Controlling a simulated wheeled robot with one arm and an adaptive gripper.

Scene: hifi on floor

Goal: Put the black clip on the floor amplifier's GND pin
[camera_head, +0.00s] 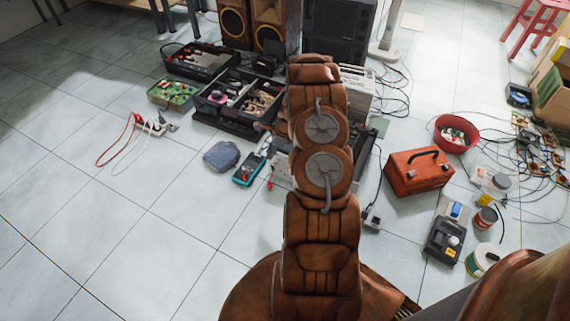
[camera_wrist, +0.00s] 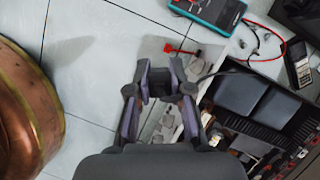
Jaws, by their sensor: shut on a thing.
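My gripper (camera_wrist: 158,78) is in the middle of the wrist view, its fingers close together around a small dark thing, which I take to be the black clip (camera_wrist: 160,85). The clip is mostly hidden by the fingers. The gripper is over the pale edge of the opened amplifier (camera_wrist: 188,120), whose grey parts show just right of the fingers. A red clip (camera_wrist: 178,50) is at the amplifier's corner, above the fingers. I cannot make out the GND pin. In the head view my arm hides the gripper and most of the amplifier (camera_head: 279,172).
A teal multimeter (camera_wrist: 214,12) lies near the amplifier; it also shows in the head view (camera_head: 248,170). A dark cable runs right of the fingers. An orange toolbox (camera_head: 417,172) stands to the right. Open floor (camera_head: 150,235) lies to the left.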

